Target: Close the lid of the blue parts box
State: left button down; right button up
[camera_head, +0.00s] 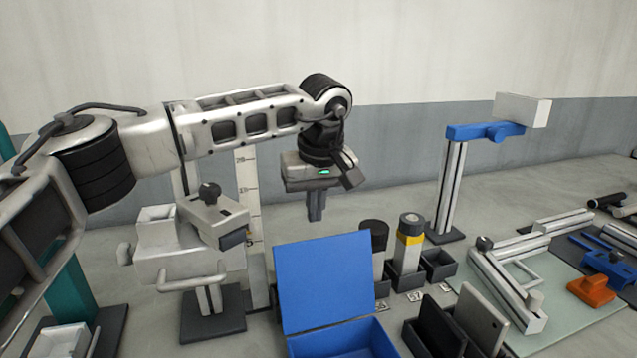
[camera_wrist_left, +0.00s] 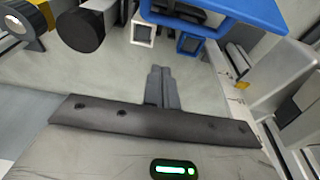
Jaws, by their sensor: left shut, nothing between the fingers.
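The blue parts box (camera_head: 350,342) is at the bottom middle of the head view, cut off by the lower edge. Its blue lid (camera_head: 322,282) stands open, raised nearly upright at the box's back. My left gripper (camera_head: 316,214) points down above and behind the lid, with its fingers together and empty, apart from the lid. In the left wrist view the shut fingers (camera_wrist_left: 160,75) show over bare floor-grey surface, and a blue part (camera_wrist_left: 235,14), likely of the lid, lies at the top. My right gripper is not in view.
Dark bins with a black-topped canister (camera_head: 374,240) and a yellow-banded canister (camera_head: 410,232) stand right of the lid. A grey-white device (camera_head: 195,255) stands left. A blue-armed post (camera_head: 450,190) and a pale green mat (camera_head: 570,305) are farther right. Dark upright panels (camera_head: 440,325) stand beside the box.

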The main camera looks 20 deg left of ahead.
pick_arm(q)
jog(key=s+d+f, duration=0.1)
jog(key=s+d+f+p, duration=0.1)
jog(key=s, duration=0.1)
dwell(0.4)
